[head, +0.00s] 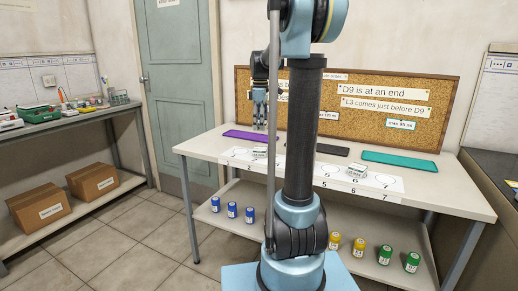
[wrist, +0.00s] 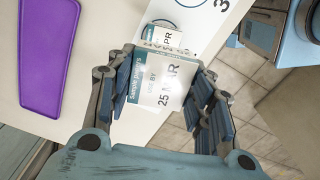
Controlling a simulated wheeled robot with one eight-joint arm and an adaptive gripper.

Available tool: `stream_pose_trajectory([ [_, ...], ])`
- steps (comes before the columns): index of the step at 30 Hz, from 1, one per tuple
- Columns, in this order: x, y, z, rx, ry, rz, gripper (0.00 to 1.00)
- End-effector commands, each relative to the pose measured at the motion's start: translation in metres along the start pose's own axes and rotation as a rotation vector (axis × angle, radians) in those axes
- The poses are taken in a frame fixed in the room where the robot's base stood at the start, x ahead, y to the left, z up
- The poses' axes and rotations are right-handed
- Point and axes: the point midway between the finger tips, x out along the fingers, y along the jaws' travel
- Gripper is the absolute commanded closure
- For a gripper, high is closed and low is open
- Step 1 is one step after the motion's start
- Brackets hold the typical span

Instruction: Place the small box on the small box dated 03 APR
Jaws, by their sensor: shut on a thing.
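My gripper (wrist: 160,95) is shut on a small white box (wrist: 165,82) labelled USE BY 25 MAR, held between the fingers. Just beyond it in the wrist view is another small box (wrist: 168,35), partly covered by the held one; only "PR" of its date shows. In the head view my gripper (head: 259,122) hangs over the left part of the bench, above a small box (head: 259,153) on the numbered strip. The held box is not clear there. Another small box (head: 356,170) stands further right near number 6; its label is too small to read.
A purple mat (head: 240,133), a dark mat (head: 330,149) and a teal mat (head: 400,160) lie on the bench behind the white numbered strip (head: 315,178). A corkboard (head: 440,88) stands behind. Blue, yellow and green-capped bottles stand on the shelf below.

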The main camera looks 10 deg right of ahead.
Motion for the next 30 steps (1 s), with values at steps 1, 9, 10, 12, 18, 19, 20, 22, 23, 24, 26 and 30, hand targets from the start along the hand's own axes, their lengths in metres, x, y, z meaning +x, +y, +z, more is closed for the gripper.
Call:
stream_pose_trajectory([
  [1, 0.009, 0.0, 0.0, 0.0, 0.0, 0.0, 0.76],
  [9, 0.045, 0.0, 0.0, 0.0, 0.0, 0.0, 0.76],
  [10, 0.046, 0.0, 0.0, 0.0, 0.0, 0.0, 0.76],
  [12, 0.051, 0.0, 0.0, 0.0, 0.0, 0.0, 0.76],
  [18, 0.077, 0.0, -0.001, 0.0, 0.0, 0.0, 0.76],
  [19, 0.08, 0.0, -0.001, 0.0, 0.0, 0.0, 0.76],
  [20, 0.083, 0.0, -0.001, 0.0, 0.0, 0.0, 0.76],
  [22, 0.088, 0.0, 0.0, 0.0, 0.0, 0.0, 0.76],
  [23, 0.089, 0.0, 0.0, 0.0, 0.0, 0.0, 0.76],
  [24, 0.09, 0.0, 0.0, 0.0, 0.0, 0.0, 0.76],
  [26, 0.09, 0.0, 0.0, 0.0, 0.0, 0.0, 0.76],
  [30, 0.09, 0.0, 0.0, 0.0, 0.0, 0.0, 0.76],
])
